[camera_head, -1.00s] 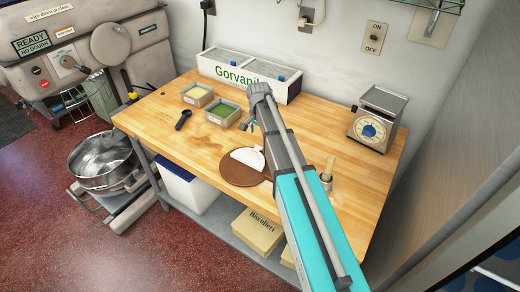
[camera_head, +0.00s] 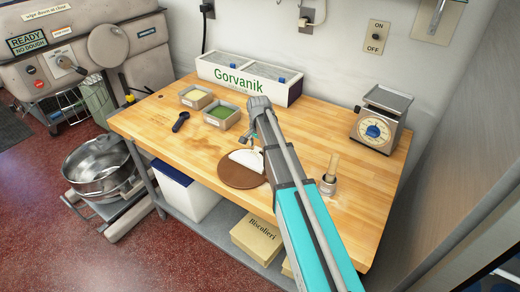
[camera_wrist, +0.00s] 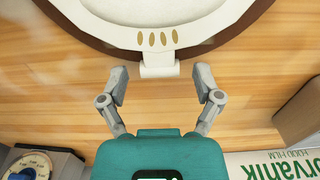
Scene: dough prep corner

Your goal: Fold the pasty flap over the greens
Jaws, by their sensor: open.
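A white, half-round piece (camera_head: 246,160), which looks like the pasty or its flap, lies on a round brown board (camera_head: 236,176), partly behind my arm. In the wrist view it has a pale rim with several tan oval marks (camera_wrist: 157,38) and a short white tab (camera_wrist: 158,66) sticking out. The brown board edge (camera_wrist: 262,12) curves around it. My gripper (camera_wrist: 161,78) is open and empty, its fingertips apart on either side of the tab, not visibly touching it. In the head view my gripper (camera_head: 251,138) is near the board's far side. I cannot make out greens on the pasty.
A small tray of green filling (camera_head: 221,113) and a pale-filled tray (camera_head: 196,97) stand behind left. A dark scoop (camera_head: 181,121) lies nearby. The Gorvanik box (camera_head: 246,84) stands at the wall, a scale (camera_head: 380,120) and small pot (camera_head: 328,186) at right. The front-left wooden tabletop (camera_head: 160,135) is clear.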

